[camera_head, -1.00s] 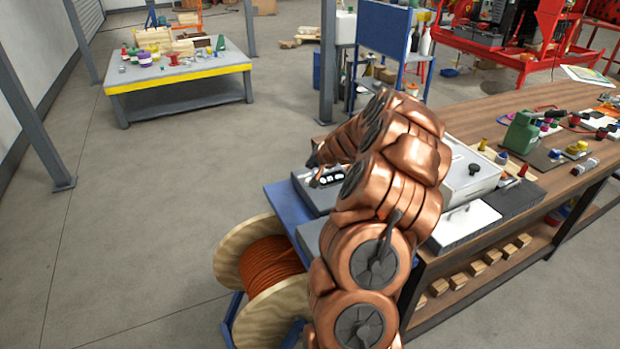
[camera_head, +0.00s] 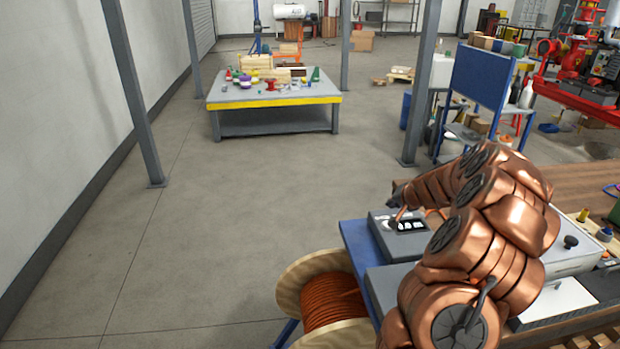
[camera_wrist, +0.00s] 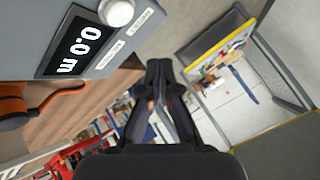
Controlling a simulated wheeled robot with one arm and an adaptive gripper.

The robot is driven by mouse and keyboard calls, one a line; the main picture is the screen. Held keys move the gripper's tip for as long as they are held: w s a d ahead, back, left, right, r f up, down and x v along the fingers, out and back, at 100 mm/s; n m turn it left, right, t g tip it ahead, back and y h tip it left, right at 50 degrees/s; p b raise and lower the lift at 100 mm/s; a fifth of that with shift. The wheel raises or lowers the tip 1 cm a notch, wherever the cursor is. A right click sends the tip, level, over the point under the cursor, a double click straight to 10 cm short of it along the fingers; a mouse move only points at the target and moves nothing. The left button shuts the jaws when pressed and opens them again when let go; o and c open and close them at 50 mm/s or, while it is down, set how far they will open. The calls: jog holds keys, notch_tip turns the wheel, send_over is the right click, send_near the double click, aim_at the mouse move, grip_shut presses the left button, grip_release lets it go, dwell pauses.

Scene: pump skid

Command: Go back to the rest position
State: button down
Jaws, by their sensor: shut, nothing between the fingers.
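My gripper (camera_wrist: 158,70) shows in the wrist view with its dark fingers together and nothing between them. In the head view the end of my copper-coloured arm points left, over the grey box with a small display (camera_head: 411,226); the fingers there are too small and dark to make out well. In the wrist view a grey device with a display reading "0.0 m" (camera_wrist: 75,45) and a white knob (camera_wrist: 117,12) is at the upper left, apart from the fingers.
A cable reel (camera_head: 332,300) stands below my arm. A wooden workbench (camera_head: 585,185) is at the right. A yellow-edged table (camera_head: 275,103) with small items stands further back. Grey posts (camera_head: 133,95) rise from the floor. The floor (camera_head: 230,220) at left and centre is clear.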

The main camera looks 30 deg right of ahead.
jog(key=a+r+n+g+y, duration=0.1)
jog(key=a+r+n+y, duration=0.25)
jog(key=a, duration=1.05)
jog(key=a+r+n+g+y, duration=0.1)
jog(key=a+r+n+y, duration=0.2)
jog(key=a, duration=1.1)
jog(key=s+a+r+n+g, duration=0.3)
jog(key=s+a, duration=0.8)
jog(key=a, duration=0.2)
jog(key=s+a+n+g+h, duration=0.1)
jog(key=s+g+h, duration=0.1)
jog(key=s, duration=1.1)
jog(key=s+a+f+n+g+h, duration=0.1)
jog(key=s+a+g+h, duration=0.1)
jog(key=s, duration=1.2)
jog(key=shift+g, duration=0.9)
jog(key=shift+f, duration=0.1)
